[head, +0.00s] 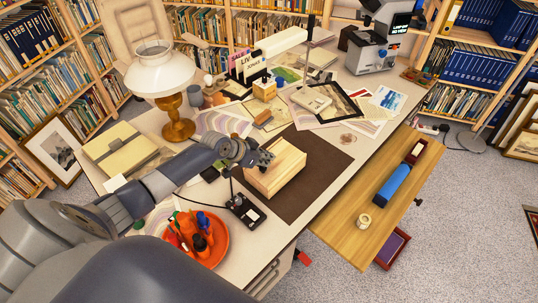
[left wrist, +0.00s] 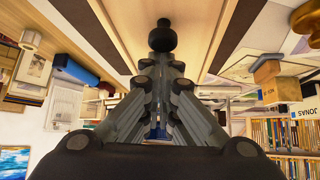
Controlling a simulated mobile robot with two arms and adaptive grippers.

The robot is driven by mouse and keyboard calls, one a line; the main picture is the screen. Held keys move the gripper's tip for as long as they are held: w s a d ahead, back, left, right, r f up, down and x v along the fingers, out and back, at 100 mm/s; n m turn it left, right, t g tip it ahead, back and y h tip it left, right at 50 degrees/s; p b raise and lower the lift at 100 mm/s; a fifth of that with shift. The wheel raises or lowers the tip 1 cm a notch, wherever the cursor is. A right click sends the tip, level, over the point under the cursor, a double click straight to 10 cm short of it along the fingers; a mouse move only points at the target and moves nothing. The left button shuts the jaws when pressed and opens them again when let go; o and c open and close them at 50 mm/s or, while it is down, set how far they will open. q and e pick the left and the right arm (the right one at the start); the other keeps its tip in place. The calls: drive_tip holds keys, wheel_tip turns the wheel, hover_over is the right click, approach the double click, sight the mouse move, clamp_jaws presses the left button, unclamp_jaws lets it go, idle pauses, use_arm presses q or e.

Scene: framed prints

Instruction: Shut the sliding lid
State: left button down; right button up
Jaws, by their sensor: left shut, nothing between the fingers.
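A pale wooden box (head: 280,172) sits on a dark brown mat (head: 318,158) on the table, its light wooden top facing up. My left gripper (head: 264,158) is shut and empty at the box's left upper edge, hiding part of it. In the left wrist view the shut fingers (left wrist: 161,66) point at the wooden top (left wrist: 195,25). A dark round knob-like piece (left wrist: 163,38) shows just past the fingertips; I cannot tell whether they touch it. How far the lid is slid is not clear. My right gripper is not in view.
An orange tray (head: 218,251) with bottles and a black device (head: 244,208) stand near the box's front left. An oil lamp (head: 177,118) stands farther left. A blue roll (head: 393,185) and a tape ring (head: 364,220) lie on the right wooden leaf. The mat right of the box is clear.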

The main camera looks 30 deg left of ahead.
use_arm(q)
drive_tip(key=shift+d+f, duration=0.1)
drive_tip(key=shift+f, duration=0.15)
drive_tip(key=shift+w+d+f, duration=0.1)
drive_tip(key=shift+w+f, duration=0.15)
drive_tip(key=shift+w, duration=0.15)
drive_tip(key=shift+s+r, duration=0.1)
drive_tip(key=shift+s+a+r, duration=0.2)
drive_tip(key=shift+s+r, duration=0.05)
drive_tip(key=v, duration=1.1)
drive_tip(key=shift+w+r, duration=0.25)
drive_tip(key=shift+w, duration=0.05)
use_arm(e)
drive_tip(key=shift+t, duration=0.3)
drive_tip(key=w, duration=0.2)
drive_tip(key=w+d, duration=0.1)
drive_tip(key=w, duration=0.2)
use_arm(q)
drive_tip(key=shift+d, duration=0.1)
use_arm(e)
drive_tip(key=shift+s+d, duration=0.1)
